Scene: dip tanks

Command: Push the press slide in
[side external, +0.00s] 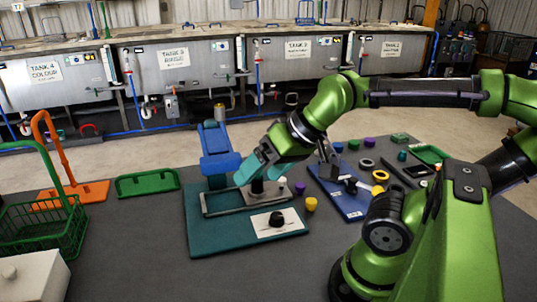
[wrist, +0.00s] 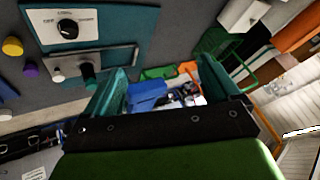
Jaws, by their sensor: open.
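The press stands on a teal base plate (side external: 205,235). It has a blue body (side external: 220,160) with a metal cylinder (side external: 220,112) on top. A grey slide (side external: 235,205) lies low in front of the body, with a dark upright knob (side external: 257,186). A white card with a black dial (side external: 277,220) sits at the plate's front. My gripper (side external: 252,172) is open, with teal fingers low over the slide near the knob; contact cannot be told. In the wrist view, the fingers (wrist: 163,68) are apart, with the blue body (wrist: 147,95) beyond and the knob (wrist: 88,70) left.
A blue board (side external: 345,200) with black parts lies right of the plate, among small coloured caps (side external: 311,204). A green tray (side external: 147,185), orange stand (side external: 70,190) and green basket (side external: 45,225) are at left. Tanks line the back.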

